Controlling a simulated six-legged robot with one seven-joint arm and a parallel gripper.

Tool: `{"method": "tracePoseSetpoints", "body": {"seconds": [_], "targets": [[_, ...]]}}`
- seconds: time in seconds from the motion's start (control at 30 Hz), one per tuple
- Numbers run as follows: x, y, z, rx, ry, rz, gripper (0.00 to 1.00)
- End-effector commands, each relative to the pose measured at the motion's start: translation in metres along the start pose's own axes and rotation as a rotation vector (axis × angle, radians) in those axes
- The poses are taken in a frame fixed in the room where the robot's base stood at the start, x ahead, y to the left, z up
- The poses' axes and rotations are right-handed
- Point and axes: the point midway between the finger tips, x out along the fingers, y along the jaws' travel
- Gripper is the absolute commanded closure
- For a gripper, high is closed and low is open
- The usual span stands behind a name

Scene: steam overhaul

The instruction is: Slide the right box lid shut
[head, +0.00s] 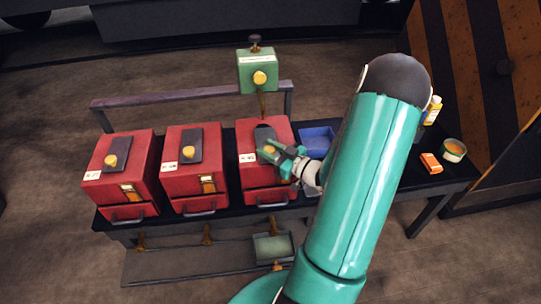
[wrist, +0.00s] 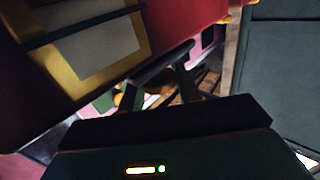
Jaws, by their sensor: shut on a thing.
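The right box (head: 254,178) is the rightmost of three red boxes on the bench. Its lid (head: 263,132) is a dark plate on the sloped top with a yellow knob (head: 270,149). My gripper (head: 272,150) reaches in from the right at the top of this box, and its jaws are shut on the knob. The jaws partly cover the lid, so I cannot tell how far it stands open. In the wrist view, a red box face (wrist: 190,20) with a brass-framed label (wrist: 95,55) fills the upper left; the grip itself is dark and unclear.
The middle red box (head: 190,188) and left red box (head: 112,188) stand to the left. A green box (head: 257,72) on a post rises behind the right box. A blue tray (head: 318,137) sits to its right. An orange block (head: 431,163) and a small pot (head: 453,150) lie at the bench's right end.

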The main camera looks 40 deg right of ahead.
Motion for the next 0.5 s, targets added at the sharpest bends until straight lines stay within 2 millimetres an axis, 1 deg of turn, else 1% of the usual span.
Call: {"method": "tracePoseSetpoints", "body": {"seconds": [0.03, 0.1, 0.2, 0.5], "targets": [[0.009, 0.008, 0.001, -0.003, -0.001, -0.001, 1.0], [0.018, 0.018, 0.001, -0.003, -0.001, -0.001, 1.0], [0.026, 0.026, 0.001, -0.001, -0.001, 0.0, 1.0], [0.029, 0.03, 0.0, -0.001, -0.001, 0.004, 1.0]]}}
